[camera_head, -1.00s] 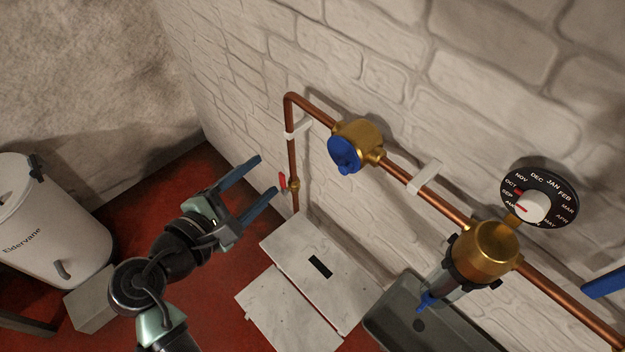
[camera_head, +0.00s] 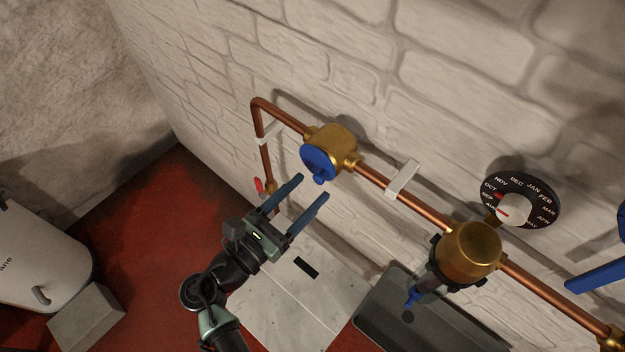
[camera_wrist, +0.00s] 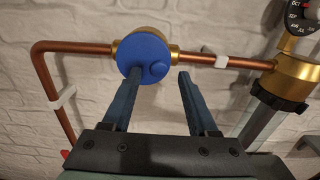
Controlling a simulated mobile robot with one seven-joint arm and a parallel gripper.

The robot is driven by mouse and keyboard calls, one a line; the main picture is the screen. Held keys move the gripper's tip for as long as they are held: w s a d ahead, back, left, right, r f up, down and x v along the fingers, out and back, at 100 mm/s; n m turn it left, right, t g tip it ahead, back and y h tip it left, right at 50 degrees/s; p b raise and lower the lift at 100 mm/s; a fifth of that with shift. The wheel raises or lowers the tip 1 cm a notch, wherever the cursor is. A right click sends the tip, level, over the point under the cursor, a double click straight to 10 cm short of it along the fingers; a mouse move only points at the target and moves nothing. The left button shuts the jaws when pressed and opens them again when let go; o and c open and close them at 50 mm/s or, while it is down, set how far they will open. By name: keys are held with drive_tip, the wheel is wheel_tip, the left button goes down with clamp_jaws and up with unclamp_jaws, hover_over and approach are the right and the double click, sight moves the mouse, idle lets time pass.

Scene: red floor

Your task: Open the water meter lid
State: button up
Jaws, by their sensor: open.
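The water meter (camera_head: 334,142) is a brass body on the copper pipe along the white brick wall. Its round blue lid (camera_head: 318,162) is closed over its front and has a small tab at the lower edge. In the wrist view the lid (camera_wrist: 143,55) shows as a blue disc with a round knob at its lower right. My gripper (camera_head: 312,186) is open and empty, below the lid in the head view. In the wrist view the left finger overlaps the lid's lower edge and the right finger is right of it; I cannot tell whether they touch.
A copper pipe (camera_head: 432,215) runs right to a brass filter housing (camera_head: 470,252) with a month dial (camera_head: 520,200) above. A red-handled valve (camera_head: 260,187) is on the lower left pipe. A grey basin (camera_head: 400,310) and white panels (camera_head: 290,300) lie below. A white tank (camera_head: 40,255) stands left.

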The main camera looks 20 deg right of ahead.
drive_tip(key=shift+x, duration=1.3)
drive_tip(key=shift+a, duration=0.1)
clamp_jaws()
idle(0.4)
